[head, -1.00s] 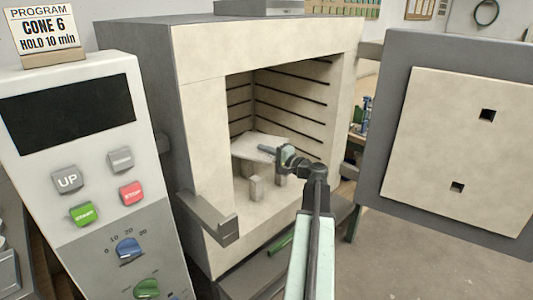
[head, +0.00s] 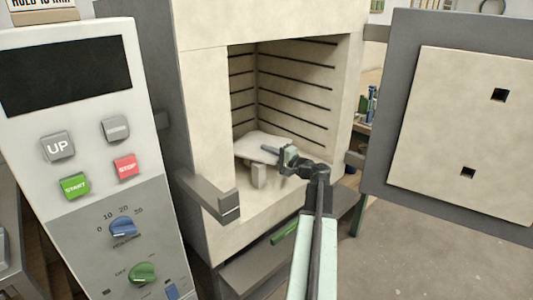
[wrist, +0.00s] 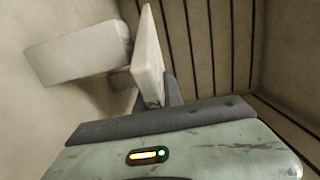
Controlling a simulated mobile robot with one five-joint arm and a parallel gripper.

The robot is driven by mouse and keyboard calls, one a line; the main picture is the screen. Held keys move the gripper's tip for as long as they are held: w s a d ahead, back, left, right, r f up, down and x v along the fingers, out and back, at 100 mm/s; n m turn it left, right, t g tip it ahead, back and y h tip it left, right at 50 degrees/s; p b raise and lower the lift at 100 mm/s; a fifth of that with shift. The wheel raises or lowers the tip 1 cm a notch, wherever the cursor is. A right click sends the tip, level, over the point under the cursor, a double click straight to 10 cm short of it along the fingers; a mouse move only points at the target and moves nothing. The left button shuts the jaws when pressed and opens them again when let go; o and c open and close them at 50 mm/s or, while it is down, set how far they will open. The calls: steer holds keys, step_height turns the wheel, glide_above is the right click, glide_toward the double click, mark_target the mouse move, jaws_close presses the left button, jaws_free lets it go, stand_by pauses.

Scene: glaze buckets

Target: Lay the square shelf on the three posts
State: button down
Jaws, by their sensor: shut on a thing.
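The square shelf (head: 262,146) is a pale flat slab inside the open kiln. My gripper (head: 277,152) is shut on its right edge. The shelf is over the posts, and the top of the front post (head: 259,176) meets its underside in the head view. In the wrist view the shelf (wrist: 148,55) shows nearly edge-on in front of my gripper (wrist: 170,92), with a pale post (wrist: 80,52) close at its left. I cannot tell whether shelf and post touch. The other posts are mostly hidden by the shelf and my arm.
The kiln (head: 205,95) has grooved inner walls. Its door (head: 470,130) stands open at the right. A grey bracket (head: 212,195) juts out at the opening's left. The control panel (head: 85,150) stands at the near left. The kiln floor in front of the post is clear.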

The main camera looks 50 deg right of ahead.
steer(key=shift+f+b, duration=0.5)
steer(key=shift+b, duration=0.1)
steer(key=c, duration=1.4)
jaws_free()
steer(key=shift+r, duration=0.1)
steer(key=s, duration=0.8)
